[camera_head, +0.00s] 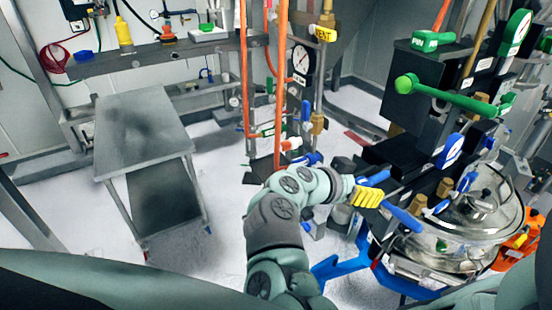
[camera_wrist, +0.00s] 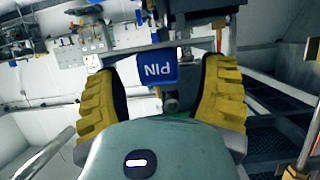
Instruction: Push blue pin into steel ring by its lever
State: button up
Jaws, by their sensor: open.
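The blue pin lever, marked PIN, (camera_wrist: 157,69) shows upside down in the wrist view, between and ahead of my two yellow fingers. In the head view its blue tag (camera_head: 376,178) is just right of my gripper (camera_head: 366,196). My gripper (camera_wrist: 163,95) is open, with clear gaps between each finger and the blue piece. A longer blue handle (camera_head: 402,216) is close to the right of my fingers in the head view. I cannot make out the steel ring for certain, nor how far the pin sits in it.
A glass bowl with a metal rim (camera_head: 425,258) stands right of my gripper. Above it are a green lever (camera_head: 445,97) and a green PIN tag (camera_head: 432,40). Orange vertical pipes (camera_head: 243,70) rise behind my arm. A steel table (camera_head: 143,125) stands left, with open floor between.

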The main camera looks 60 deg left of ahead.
grip_shut()
dwell(0.5)
dwell(0.3)
